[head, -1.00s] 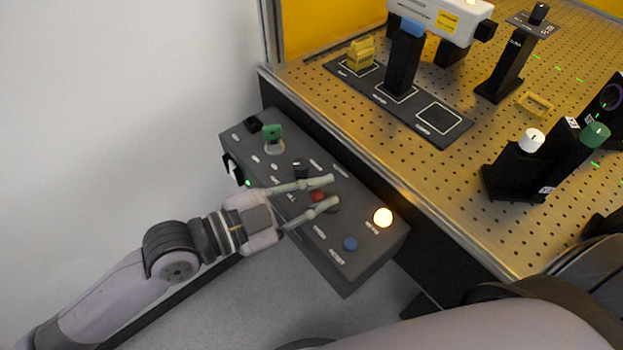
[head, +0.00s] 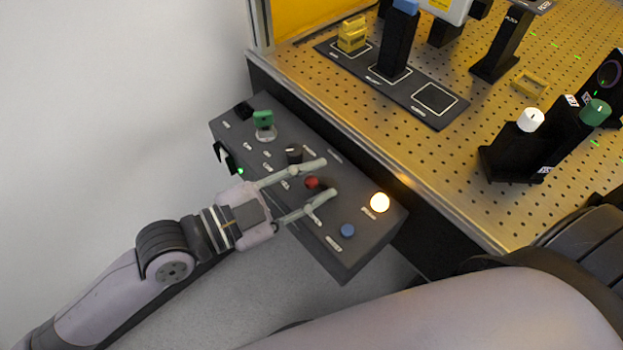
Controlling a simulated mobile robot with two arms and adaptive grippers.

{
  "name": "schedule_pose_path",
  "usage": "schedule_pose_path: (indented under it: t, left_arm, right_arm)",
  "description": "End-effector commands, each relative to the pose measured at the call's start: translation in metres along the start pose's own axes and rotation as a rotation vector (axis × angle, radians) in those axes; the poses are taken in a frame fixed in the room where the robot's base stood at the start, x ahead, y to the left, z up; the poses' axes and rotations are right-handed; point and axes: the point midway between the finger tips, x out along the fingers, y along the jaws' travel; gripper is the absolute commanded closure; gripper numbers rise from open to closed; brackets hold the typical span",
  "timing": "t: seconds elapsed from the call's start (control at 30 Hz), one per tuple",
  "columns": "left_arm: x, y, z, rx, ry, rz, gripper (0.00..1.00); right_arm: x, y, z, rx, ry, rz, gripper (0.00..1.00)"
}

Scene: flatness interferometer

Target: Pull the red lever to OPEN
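The red lever (head: 311,182) shows as a small red knob on the dark grey control box (head: 345,268). My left gripper (head: 326,177) is open, with one finger on each side of the red knob. I cannot tell whether either finger touches it. The labels beside the lever are too small to read, and the lever's shaft is hidden. My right gripper is not in view.
The box also carries a green key-like part (head: 263,119), a black knob (head: 294,154), a lit yellow-white lamp (head: 380,202) and a blue button (head: 347,230). A perforated optical table (head: 400,150) with mounted parts stands to the right. Floor is free below the box.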

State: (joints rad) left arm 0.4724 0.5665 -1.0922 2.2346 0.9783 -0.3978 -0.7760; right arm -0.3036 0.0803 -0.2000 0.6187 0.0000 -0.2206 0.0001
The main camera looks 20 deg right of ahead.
Motion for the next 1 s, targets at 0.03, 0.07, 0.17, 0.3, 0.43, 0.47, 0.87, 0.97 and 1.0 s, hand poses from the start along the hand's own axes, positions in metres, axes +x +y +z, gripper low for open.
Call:
schedule_pose_path:
  t: [0.03, 0.07, 0.17, 0.3, 0.43, 0.47, 0.87, 0.97, 1.0]
  left_arm:
    - [0.000, -0.001, 0.000, 0.001, 0.001, -0.001, 0.72]
    - [0.000, -0.001, -0.001, 0.001, 0.001, -0.001, 0.72]
    - [0.000, -0.001, -0.001, 0.001, 0.001, -0.002, 0.72]
    - [-0.002, -0.001, -0.001, 0.002, 0.001, -0.002, 0.72]
    - [-0.012, -0.001, 0.000, 0.004, -0.001, -0.001, 0.72]
    - [-0.016, -0.001, 0.000, 0.005, -0.001, -0.001, 0.72]
    - [-0.073, -0.001, 0.001, 0.004, -0.005, -0.001, 0.72]
    - [-0.076, 0.001, -0.002, 0.008, 0.005, 0.008, 0.72]
    - [-0.077, 0.001, -0.003, 0.010, 0.007, 0.010, 0.72]
  right_arm:
    - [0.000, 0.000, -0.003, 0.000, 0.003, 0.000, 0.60]
    - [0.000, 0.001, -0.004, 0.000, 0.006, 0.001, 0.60]
    - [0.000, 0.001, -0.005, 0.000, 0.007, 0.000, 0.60]
    - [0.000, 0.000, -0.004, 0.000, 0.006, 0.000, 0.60]
    - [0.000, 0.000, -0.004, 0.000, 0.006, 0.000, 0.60]
    - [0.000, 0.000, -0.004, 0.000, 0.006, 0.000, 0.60]
    - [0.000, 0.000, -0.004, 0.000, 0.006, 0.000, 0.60]
    - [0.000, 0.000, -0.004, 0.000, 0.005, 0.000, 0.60]
    - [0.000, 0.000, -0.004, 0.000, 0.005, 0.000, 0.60]
